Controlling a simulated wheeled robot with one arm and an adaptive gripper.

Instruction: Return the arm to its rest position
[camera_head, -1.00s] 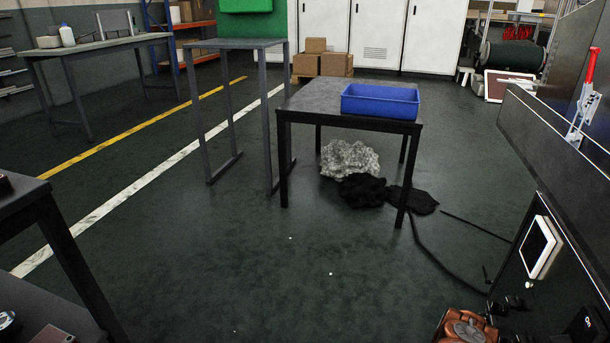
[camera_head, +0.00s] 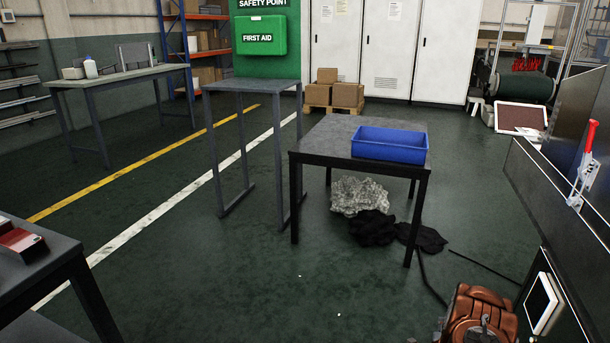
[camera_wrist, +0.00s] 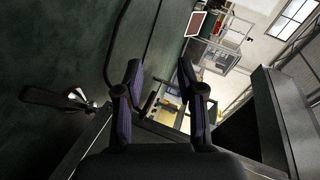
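My gripper (camera_wrist: 159,70) shows in the wrist view with its two dark, purple-padded fingers spread apart. It is open, and nothing is held between the fingers. The view past them is tilted, with green floor on the left and a bright workshop area beyond. In the head view I cannot make out the gripper's fingers.
A dark table (camera_head: 330,135) with a blue bin (camera_head: 388,151) stands ahead. Grey and black heaps (camera_head: 359,195) lie under it. A panel with a red-handled clamp (camera_head: 586,165) borders the right. A low bench (camera_head: 40,270) is at left. Open floor lies between.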

